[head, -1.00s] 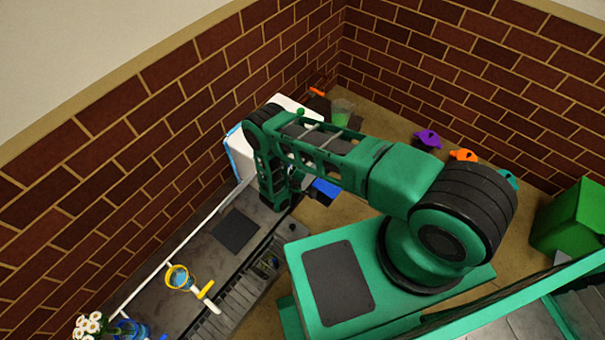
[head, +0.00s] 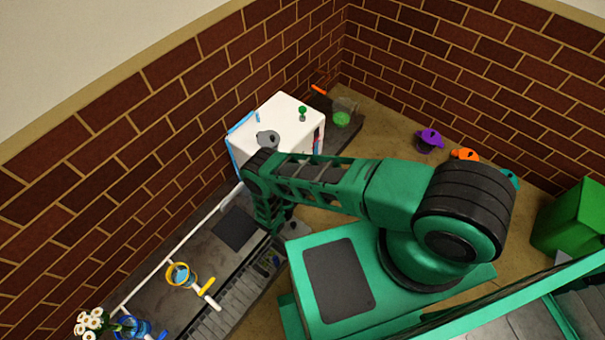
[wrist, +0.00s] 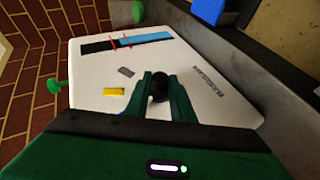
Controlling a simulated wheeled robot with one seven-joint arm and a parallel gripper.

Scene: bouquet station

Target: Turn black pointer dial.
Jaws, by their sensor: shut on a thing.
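The black dial (wrist: 158,91) is a round dark knob on the white front panel (wrist: 215,70) of a box, seen in the wrist view. My gripper (wrist: 160,80) has its two green fingers on either side of the dial and is shut on it. The fingers hide the dial's sides, and I cannot tell which way its pointer faces. In the head view the white box (head: 293,122) stands against the brick wall. My arm hides the dial and gripper there.
The panel also bears a blue-and-black strip with red marks (wrist: 128,42) and a yellow block (wrist: 114,91). A green knob (head: 302,112) and a grey piece (head: 268,139) are on the box top. A yellow-rimmed cup (head: 179,275) and white flowers (head: 89,322) stand lower left.

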